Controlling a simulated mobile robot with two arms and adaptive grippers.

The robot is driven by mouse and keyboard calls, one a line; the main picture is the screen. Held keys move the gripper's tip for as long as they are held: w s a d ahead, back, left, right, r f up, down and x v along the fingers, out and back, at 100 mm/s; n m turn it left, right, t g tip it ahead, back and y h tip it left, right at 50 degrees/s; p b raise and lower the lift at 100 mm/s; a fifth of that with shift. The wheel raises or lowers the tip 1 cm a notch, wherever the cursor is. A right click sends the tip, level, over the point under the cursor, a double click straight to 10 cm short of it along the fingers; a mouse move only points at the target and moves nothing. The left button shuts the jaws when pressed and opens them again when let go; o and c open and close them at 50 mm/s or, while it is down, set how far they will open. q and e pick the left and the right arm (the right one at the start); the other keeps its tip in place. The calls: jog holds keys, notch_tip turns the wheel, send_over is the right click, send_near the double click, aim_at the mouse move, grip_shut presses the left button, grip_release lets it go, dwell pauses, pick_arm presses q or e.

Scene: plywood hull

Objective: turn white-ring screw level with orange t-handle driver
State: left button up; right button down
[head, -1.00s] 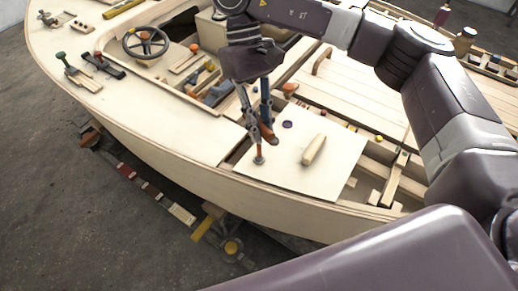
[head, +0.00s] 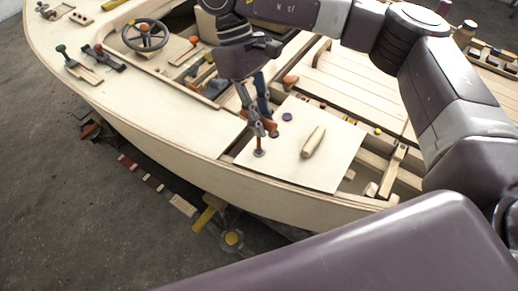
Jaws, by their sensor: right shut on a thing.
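My right gripper (head: 261,126) points down over the pale plywood panel (head: 318,172) near the hull's edge. It is shut on the orange T-handle driver (head: 271,128), whose crossbar shows at the fingertips. The driver's shaft stands about upright, with its lower end at a small dark, reddish spot (head: 258,153) on the panel. I cannot make out a white ring or screw head there, nor whether the screw is level. My left gripper is not in view.
A tan wooden handle-shaped piece (head: 313,142) and a dark purple disc (head: 287,117) lie on the panel to the right of the driver. Open framed bays (head: 360,178) adjoin it on the right. A steering wheel (head: 145,36) and loose tools are farther left.

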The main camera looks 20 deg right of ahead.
jog(key=shift+f, duration=0.1)
jog(key=shift+f+b, duration=0.35)
jog(key=shift+b, duration=0.05)
